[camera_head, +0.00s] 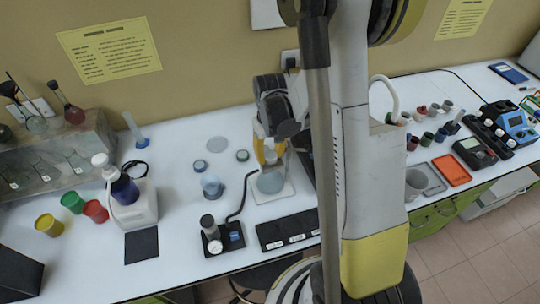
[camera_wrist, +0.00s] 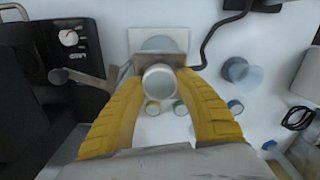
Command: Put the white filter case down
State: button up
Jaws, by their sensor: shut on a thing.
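My gripper (camera_wrist: 160,85), with yellow fingers, is shut on a white round case (camera_wrist: 160,82) and holds it between the fingertips. In the head view my gripper (camera_head: 270,155) is over the bench, just behind a grey-blue round piece (camera_head: 270,183) on a white square plate (camera_head: 286,194). In the wrist view this plate (camera_wrist: 178,34) shows just above the held case in the picture. The gap between the case and the bench is hard to judge. My arm and column hide part of the bench.
A clear beaker (camera_head: 211,187) and small lidded jars (camera_head: 242,155) stand left of the plate. A black device with a dial (camera_head: 214,245) and a dark strip (camera_head: 287,230) lie in front.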

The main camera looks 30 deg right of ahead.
jog(key=shift+s, duration=0.1)
jog(key=shift+f, duration=0.15)
jog(key=shift+s+f+b, duration=0.1)
jog(key=shift+f+b, duration=0.35)
jog(key=shift+b, duration=0.3)
jog(key=c, duration=0.4)
jog(key=o, duration=1)
jog(key=shift+o, duration=0.2)
jog(key=shift+r, duration=0.1)
